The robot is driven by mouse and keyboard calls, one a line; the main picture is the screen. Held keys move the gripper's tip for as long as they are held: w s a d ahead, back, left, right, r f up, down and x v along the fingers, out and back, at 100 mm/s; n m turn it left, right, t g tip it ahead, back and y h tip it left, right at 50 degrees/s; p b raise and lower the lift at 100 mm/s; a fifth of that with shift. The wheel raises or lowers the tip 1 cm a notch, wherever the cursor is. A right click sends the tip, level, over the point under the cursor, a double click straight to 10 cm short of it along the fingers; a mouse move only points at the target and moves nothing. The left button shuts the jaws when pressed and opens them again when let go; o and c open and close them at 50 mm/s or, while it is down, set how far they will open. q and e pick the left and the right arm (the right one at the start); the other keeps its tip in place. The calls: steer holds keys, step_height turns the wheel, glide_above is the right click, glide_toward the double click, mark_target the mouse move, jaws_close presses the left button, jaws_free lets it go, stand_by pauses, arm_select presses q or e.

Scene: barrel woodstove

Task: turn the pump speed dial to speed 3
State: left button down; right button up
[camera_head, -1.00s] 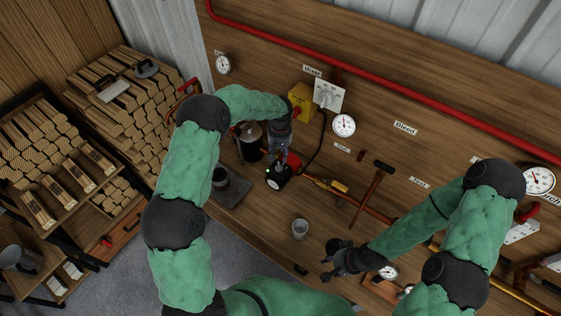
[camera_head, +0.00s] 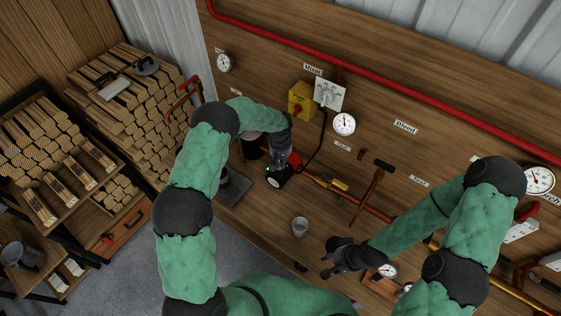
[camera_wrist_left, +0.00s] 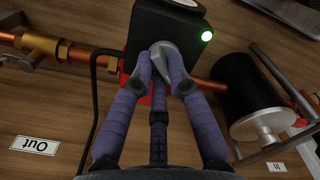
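The pump is a small black box with a red body (camera_head: 275,181) on the workbench in the head view. In the left wrist view, the black pump box (camera_wrist_left: 150,22) has a lit green lamp (camera_wrist_left: 207,37) and a grey pointed dial (camera_wrist_left: 168,58). My left gripper (camera_head: 291,160) is at the pump. In the left wrist view its bluish fingers (camera_wrist_left: 164,78) close in on both sides of the dial and seem to touch it. The dial's speed marks cannot be read. My right gripper (camera_head: 331,259) is open and empty, near the bench's front edge.
A metal cup (camera_head: 300,227) stands on the bench between the grippers. A yellow box (camera_head: 302,99), a white switch plate (camera_head: 330,94) and gauges (camera_head: 344,124) are on the wall behind. Copper pipe (camera_wrist_left: 80,52) and a black cylinder (camera_wrist_left: 247,85) flank the pump.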

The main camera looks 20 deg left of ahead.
steer(key=shift+f, duration=0.1)
